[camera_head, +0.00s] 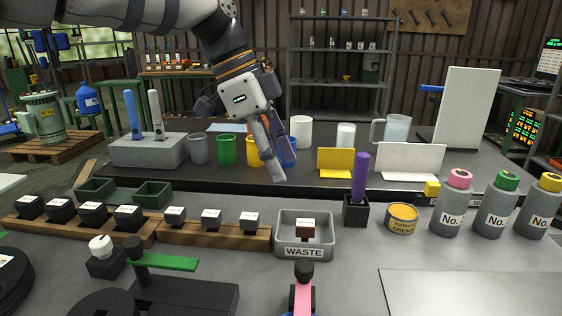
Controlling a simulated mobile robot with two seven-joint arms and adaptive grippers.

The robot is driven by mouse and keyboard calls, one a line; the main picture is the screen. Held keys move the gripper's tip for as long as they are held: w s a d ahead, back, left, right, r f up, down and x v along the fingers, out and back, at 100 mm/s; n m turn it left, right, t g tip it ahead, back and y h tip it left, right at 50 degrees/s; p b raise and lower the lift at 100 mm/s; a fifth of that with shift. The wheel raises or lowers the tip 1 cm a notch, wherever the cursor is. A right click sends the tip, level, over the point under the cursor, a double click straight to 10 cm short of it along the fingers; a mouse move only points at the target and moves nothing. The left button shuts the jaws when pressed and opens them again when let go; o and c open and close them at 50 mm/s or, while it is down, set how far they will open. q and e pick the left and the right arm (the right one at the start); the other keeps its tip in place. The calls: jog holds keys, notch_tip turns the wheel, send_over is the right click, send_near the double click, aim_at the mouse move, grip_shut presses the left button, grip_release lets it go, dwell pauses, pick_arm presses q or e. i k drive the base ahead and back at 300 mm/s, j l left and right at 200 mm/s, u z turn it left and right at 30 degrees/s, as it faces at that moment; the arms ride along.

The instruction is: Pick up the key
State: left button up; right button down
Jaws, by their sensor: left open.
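I cannot make out anything that is plainly a key. A flat green piece with a black knob (168,262) stands over a black box at the front left. A pink piece with a black knob (302,294) stands at the bottom edge, cut off by the frame. My left gripper (281,158) hangs above the middle of the bench, open and empty, its fingers pointing down. It is in front of the row of cups and partly hides a blue cup (288,158). My right gripper is not in view.
A grey WASTE tray (318,252) holds a small brown block. Black-based blocks (127,216) stand on wooden strips at left. A purple-handled tool (361,178) stands in a black holder. Bottles (497,212) stand at right. A pale sheet (470,295) at front right is bare.

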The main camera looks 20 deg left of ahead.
aim_at(176, 216)
jog(key=k, duration=1.5)
